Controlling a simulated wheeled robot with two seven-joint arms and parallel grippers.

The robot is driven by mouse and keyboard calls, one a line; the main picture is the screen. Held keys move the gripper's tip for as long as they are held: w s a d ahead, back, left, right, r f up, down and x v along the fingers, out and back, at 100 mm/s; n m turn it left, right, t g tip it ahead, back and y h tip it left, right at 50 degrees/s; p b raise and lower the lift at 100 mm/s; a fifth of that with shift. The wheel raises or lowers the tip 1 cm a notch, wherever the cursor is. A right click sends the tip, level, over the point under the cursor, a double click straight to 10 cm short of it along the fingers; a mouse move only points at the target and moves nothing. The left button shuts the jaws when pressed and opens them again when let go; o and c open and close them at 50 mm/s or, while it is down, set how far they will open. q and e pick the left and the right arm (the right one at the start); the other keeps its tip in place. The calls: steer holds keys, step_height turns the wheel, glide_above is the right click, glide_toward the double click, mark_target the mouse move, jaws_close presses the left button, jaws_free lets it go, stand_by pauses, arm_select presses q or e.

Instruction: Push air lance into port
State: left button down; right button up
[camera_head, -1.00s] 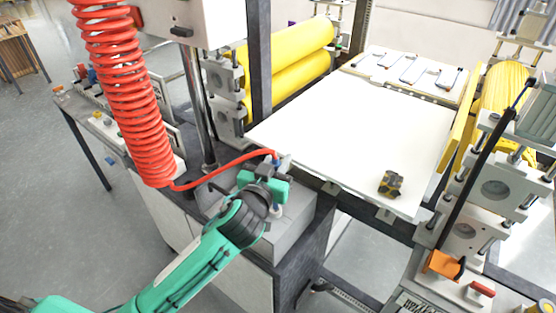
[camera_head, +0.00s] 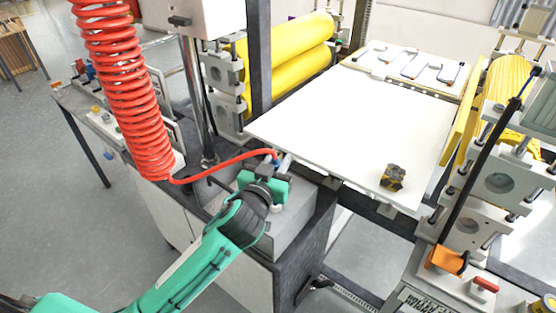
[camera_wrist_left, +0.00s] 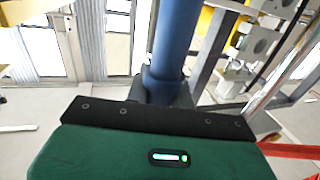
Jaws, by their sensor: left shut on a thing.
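My left gripper (camera_head: 268,184), with a green body, is shut on the air lance, whose blue top (camera_head: 275,159) sticks up above the fingers. In the left wrist view the lance shows as a thick blue tube (camera_wrist_left: 176,45) in front of the green gripper body. A red hose (camera_head: 222,171) runs from the lance to the coiled red hose. The gripper is over a grey block (camera_head: 292,215) at the bench corner. The port and the lance's lower end are hidden or too small to make out. My right gripper is not in view.
The coiled red hose (camera_head: 125,90) hangs at the left. Yellow rollers (camera_head: 300,60) stand behind.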

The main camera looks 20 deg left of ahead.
arm_select(q)
steer(key=shift+f+b, duration=1.1)
steer(key=shift+f, duration=0.4)
steer(key=c, duration=1.1)
jaws_free()
steer(key=shift+s+f, duration=0.15)
steer(key=shift+s, duration=0.1)
steer(key=shift+s+a+b, duration=0.2)
steer(key=shift+s+b, duration=0.1)
steer(key=shift+s, duration=1.9)
steer(key=shift+s+a+b, duration=0.2)
steer(key=shift+s+b, duration=0.1)
steer(key=shift+s, duration=1.95)
steer(key=shift+s+a+b, duration=0.2)
steer(key=shift+s+b, duration=0.1)
steer(key=shift+s, duration=1.9)
